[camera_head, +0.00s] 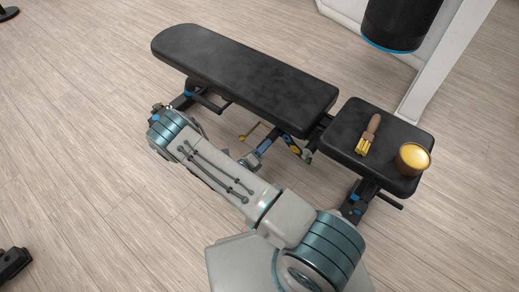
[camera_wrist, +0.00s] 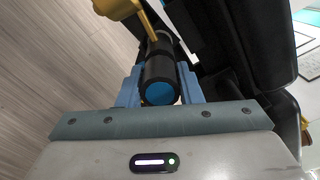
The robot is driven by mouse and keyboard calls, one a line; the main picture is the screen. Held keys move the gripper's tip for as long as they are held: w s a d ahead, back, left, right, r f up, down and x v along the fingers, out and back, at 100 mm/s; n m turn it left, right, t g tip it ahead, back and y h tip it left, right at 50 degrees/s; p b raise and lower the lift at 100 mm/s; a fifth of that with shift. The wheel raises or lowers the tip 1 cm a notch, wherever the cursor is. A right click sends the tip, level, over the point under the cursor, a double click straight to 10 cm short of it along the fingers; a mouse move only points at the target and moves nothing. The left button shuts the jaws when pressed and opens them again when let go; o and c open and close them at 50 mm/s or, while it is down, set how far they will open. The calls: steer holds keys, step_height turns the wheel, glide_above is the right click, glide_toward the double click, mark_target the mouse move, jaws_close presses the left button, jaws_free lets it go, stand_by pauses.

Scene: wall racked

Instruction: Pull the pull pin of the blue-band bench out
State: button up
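The bench has a long black back pad (camera_head: 245,75) and a separate black seat pad (camera_head: 375,140), with blue and yellow fittings on the dark frame below. In the wrist view a black cylinder with a blue end face (camera_wrist: 160,92) points toward the camera, apparently the pull pin's knob. My gripper (camera_wrist: 159,85) has its two blue fingers on either side of this cylinder. The fingers look very near its sides, but I cannot tell whether they touch. In the head view my gripper is not clearly visible behind my arm.
A wooden-handled brush-like tool (camera_head: 370,135) and a round container with a yellow top (camera_head: 413,158) rest on the seat pad. A gold-coloured part (camera_wrist: 122,7) lies beyond the cylinder. A white upright (camera_head: 440,70) stands behind the seat.

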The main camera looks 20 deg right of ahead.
steer(key=shift+v, duration=1.05)
steer(key=o, duration=1)
steer(key=shift+o, duration=0.2)
steer(key=p+v, duration=0.3)
steer(key=v, duration=1.1)
steer(key=shift+w+r+p, duration=0.1)
steer(key=shift+p, duration=0.2)
steer(key=s+d+r+m+g+y+p, duration=0.1)
steer(key=d+r+m+g+y+p, duration=0.15)
steer(key=r+m+g+p, duration=1.1)
steer(key=d+r+m+t+y+p, duration=0.1)
steer(key=d+r+m, duration=0.4)
steer(key=r, duration=1.8)
steer(key=s+d+r+m+t+y+p, duration=0.1)
steer(key=s+r+m+y+p, duration=0.2)
steer(key=r, duration=0.9)
steer(key=s+r+m+t+y+p, duration=0.2)
steer(key=s+r+m+y+p, duration=0.2)
steer(key=r+m+p, duration=0.4)
steer(key=s+d+r+m+t+y+p, duration=0.1)
steer(key=s+r+m+y+p, duration=0.3)
steer(key=r+m, duration=0.4)
steer(key=p+v, duration=0.2)
steer(key=v, duration=0.5)
steer(key=shift+d+r, duration=0.25)
steer(key=shift+r, duration=0.1)
